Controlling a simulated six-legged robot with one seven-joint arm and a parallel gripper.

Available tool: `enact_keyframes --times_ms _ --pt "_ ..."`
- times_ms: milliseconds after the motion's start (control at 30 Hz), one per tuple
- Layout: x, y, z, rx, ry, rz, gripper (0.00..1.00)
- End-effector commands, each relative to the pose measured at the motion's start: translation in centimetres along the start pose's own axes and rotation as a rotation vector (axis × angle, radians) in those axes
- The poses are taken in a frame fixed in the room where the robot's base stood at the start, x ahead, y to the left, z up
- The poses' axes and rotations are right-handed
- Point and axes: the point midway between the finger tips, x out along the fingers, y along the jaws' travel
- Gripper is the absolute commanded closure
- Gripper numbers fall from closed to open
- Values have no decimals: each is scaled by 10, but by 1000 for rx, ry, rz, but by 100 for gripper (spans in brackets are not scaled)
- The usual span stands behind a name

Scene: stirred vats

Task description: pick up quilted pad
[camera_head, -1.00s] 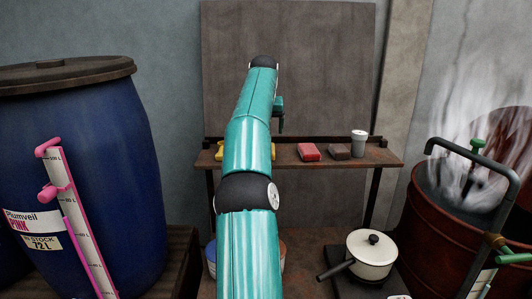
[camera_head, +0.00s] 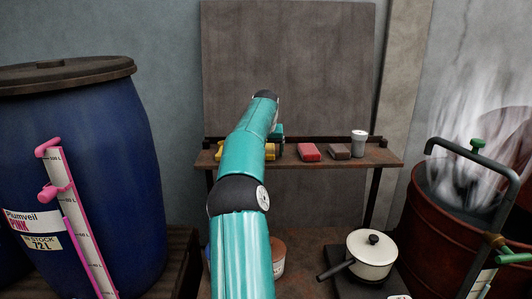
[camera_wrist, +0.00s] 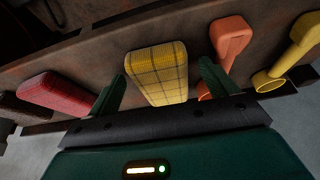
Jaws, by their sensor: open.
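The quilted pad (camera_wrist: 157,72) is yellow with dark grid lines and lies on the brown shelf. In the head view only a small yellow part of it (camera_head: 270,152) shows beside my arm. My gripper (camera_wrist: 162,80) is open in the wrist view, with one green finger on each side of the pad's near part. I cannot tell whether the fingers touch it. In the head view my gripper (camera_head: 277,134) is low over the shelf, mostly hidden by my arm.
A red block (camera_wrist: 58,92) lies left of the pad in the wrist view. An orange scoop (camera_wrist: 230,40) lies close by my right finger, with a yellow scoop (camera_wrist: 299,55) beyond. A white cup (camera_head: 358,144) stands on the shelf (camera_head: 330,162). A board (camera_head: 310,70) rises behind.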

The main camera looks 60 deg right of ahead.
Motion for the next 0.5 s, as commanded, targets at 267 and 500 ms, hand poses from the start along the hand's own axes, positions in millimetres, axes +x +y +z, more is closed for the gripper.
enact_keyframes --times_ms 267,500 --pt "0 0 0 0 0 0 60" --pt "-1 0 0 0 0 0 63"
